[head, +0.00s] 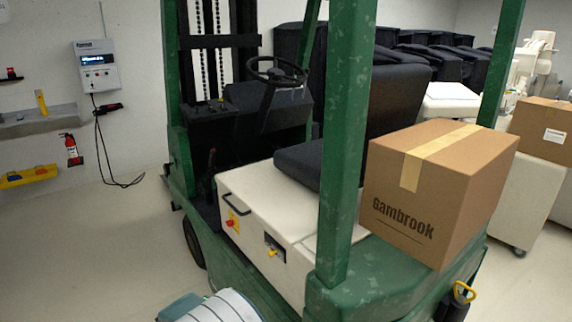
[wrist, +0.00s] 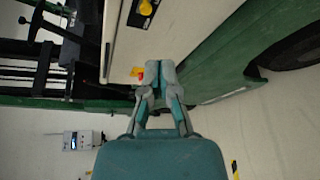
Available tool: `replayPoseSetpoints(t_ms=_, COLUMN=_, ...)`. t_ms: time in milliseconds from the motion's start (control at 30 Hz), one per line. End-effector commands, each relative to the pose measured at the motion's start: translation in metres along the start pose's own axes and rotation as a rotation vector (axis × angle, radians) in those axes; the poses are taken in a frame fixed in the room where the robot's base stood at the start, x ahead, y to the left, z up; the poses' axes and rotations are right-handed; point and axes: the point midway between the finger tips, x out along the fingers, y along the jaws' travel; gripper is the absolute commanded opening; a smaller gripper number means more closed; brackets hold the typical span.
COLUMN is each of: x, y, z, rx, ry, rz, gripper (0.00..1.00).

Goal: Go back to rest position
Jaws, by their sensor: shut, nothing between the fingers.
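My gripper (wrist: 160,78) shows in the wrist view, with its grey fingertips together and nothing held between them. It points toward the green side of a forklift (wrist: 215,70), near a cream panel. In that view a yellow knob (wrist: 146,8) and a small red and yellow switch (wrist: 139,73) show on the panel; I cannot tell whether the fingers touch anything. In the head view part of my arm (head: 215,308) shows at the bottom edge, beside the forklift (head: 335,150); the gripper's fingers are not visible there.
A cardboard box (head: 440,185) marked Gambrook sits on the forklift's rear. Another box (head: 545,130) rests on a pale cart at right. The left floor is clear.

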Motion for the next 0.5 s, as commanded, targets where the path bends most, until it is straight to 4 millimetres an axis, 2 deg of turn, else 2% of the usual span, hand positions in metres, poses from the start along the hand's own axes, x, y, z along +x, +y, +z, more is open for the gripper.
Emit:
replayPoseSetpoints(t_ms=167, x=0.012, y=0.019, z=0.034, rx=0.047, ry=-0.051, rz=-0.084, gripper=0.00)
replayPoseSetpoints(t_ms=267, x=0.019, y=0.030, z=0.063, rx=0.086, ry=-0.086, rz=-0.150, gripper=0.00)
replayPoseSetpoints(t_ms=500, x=0.034, y=0.055, z=0.165, rx=0.239, ry=-0.179, rz=-0.371, gripper=0.00)
